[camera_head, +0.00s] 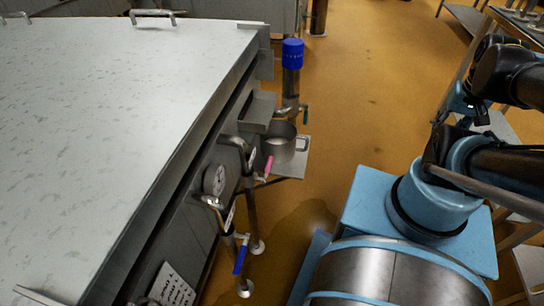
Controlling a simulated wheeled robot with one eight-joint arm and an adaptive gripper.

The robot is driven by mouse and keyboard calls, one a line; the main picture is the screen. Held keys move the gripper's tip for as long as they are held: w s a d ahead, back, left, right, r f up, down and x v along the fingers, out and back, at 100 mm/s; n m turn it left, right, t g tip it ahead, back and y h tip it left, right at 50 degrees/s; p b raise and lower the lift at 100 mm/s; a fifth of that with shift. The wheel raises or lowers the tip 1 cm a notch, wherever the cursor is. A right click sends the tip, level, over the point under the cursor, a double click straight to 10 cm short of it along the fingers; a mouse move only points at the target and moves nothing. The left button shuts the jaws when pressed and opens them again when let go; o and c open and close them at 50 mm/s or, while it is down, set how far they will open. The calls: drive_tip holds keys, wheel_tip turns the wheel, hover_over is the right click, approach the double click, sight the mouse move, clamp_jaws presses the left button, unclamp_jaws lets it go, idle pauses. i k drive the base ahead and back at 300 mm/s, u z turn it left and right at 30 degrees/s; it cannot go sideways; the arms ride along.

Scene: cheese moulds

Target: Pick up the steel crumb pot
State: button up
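The steel crumb pot (279,146) is a small open cylindrical steel pot with pale contents and a side handle on its right. It stands upright on a small metal shelf (292,166) at the side of the large vat, near the picture's middle. Pipework partly hides its left side. My arm is folded at the right edge, well apart from the pot. I cannot make out my gripper's fingers there.
The large steel vat (100,100) fills the left, with a gauge (214,180), pipes and a blue-handled valve (241,256) on its side. A blue-capped post (292,60) stands behind the pot.

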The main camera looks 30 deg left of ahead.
sight(283, 153)
drive_tip(key=k, duration=0.95)
drive_tip(key=u, duration=1.05)
